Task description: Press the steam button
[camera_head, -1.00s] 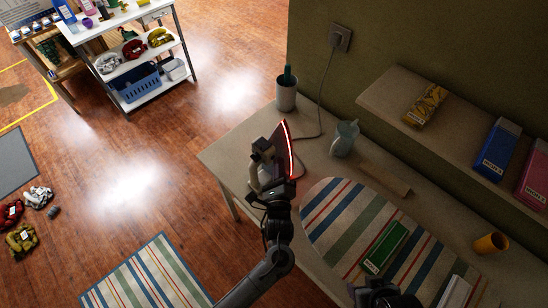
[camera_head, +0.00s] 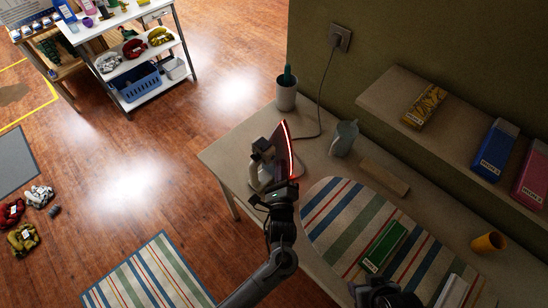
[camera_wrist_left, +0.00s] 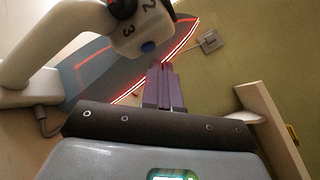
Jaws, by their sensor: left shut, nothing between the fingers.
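The iron (camera_head: 283,140) stands on its heel on the table, with a red glowing rim around its soleplate. In the left wrist view its white body (camera_wrist_left: 50,38) and dial fill the upper left, and a small blue button (camera_wrist_left: 148,47) shows below the numbers 2 and 3. My left gripper (camera_head: 288,168) is shut and empty, close in front of the iron. In the left wrist view its fingers (camera_wrist_left: 163,72) are together, just right of and below the blue button, seemingly apart from it. A dark part at the bottom of the head view seems to be my right gripper (camera_head: 383,292); its fingers are unclear.
A striped ironing pad (camera_head: 330,205) with a green box (camera_head: 385,247) lies right of the iron. A grey jug (camera_head: 344,138), a potted cactus (camera_head: 286,95) and a wooden block (camera_head: 385,178) stand nearby. The power cord runs to a wall socket (camera_head: 340,38).

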